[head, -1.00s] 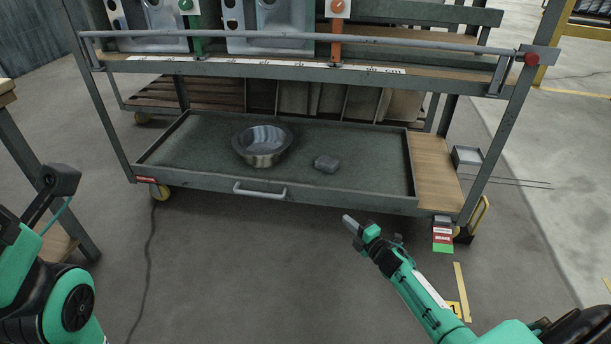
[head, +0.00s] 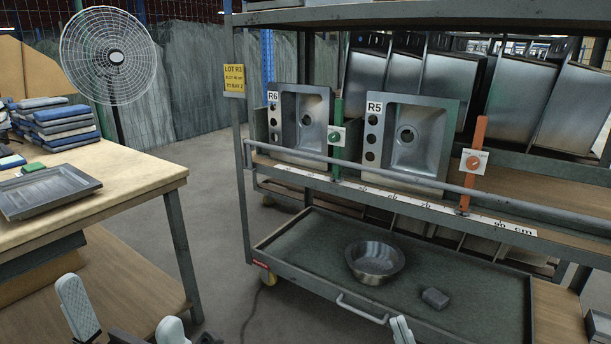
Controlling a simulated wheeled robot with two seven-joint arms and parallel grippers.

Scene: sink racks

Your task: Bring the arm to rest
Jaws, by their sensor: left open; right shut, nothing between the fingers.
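My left gripper (head: 121,303) shows at the bottom left, in front of the workbench. Its two pale fingers are wide apart with nothing between them. My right gripper (head: 402,330) just shows at the bottom edge, in front of the rack's lower tray. Its fingers are together and hold nothing. Most of both arms is outside the picture.
A rack holds two steel sinks, R6 (head: 301,115) and R5 (head: 408,137), behind a rail. Its lower tray (head: 310,250) carries a metal bowl (head: 375,262) and a grey block (head: 435,298). A workbench (head: 135,168) stands left. Floor shows between them.

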